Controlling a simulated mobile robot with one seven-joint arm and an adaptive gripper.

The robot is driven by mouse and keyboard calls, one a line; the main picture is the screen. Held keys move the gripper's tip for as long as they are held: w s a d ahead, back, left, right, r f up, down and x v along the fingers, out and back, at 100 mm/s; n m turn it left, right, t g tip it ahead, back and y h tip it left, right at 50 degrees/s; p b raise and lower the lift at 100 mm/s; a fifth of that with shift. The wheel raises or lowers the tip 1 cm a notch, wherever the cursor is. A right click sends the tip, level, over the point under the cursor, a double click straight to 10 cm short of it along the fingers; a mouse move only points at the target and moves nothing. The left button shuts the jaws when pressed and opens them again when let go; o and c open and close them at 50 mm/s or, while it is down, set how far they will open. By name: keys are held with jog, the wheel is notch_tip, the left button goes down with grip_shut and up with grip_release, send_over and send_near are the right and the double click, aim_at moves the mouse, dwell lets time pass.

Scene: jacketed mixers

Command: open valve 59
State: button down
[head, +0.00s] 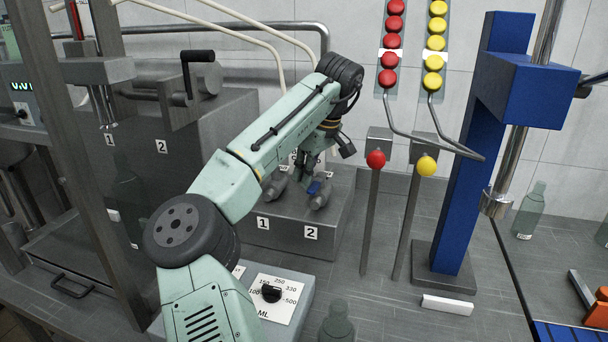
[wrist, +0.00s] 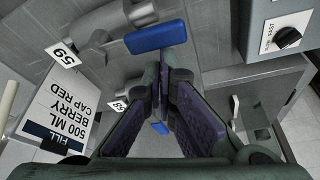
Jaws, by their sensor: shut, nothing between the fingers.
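The label 59 (wrist: 65,55) stands beside a grey pipe valve (wrist: 118,18) in the wrist view. A blue handle (wrist: 156,37) lies by that valve, just beyond my fingertips. My gripper (wrist: 165,68) is shut and empty; I cannot tell whether its tips touch the handle. A second label, 58 (wrist: 119,105), marks a neighbouring valve, with a blue piece (wrist: 159,128) partly hidden by my fingers.
A sign (wrist: 62,115) reads fill, 500 ml, berry, cap red. A speed dial (wrist: 288,38) is at the upper right of the wrist view.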

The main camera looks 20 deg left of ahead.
dwell(0.4)
jog(key=shift+a, duration=0.35)
jog(key=a, duration=0.2)
jog(key=shift+a+f, duration=0.1)
jog(key=shift+a, duration=0.25)
jog(key=w+v, duration=0.1)
jog(key=v, duration=0.9)
jog(key=shift+a+b, duration=0.2)
jog(key=shift+b, duration=0.1)
jog(key=shift+s, duration=0.1)
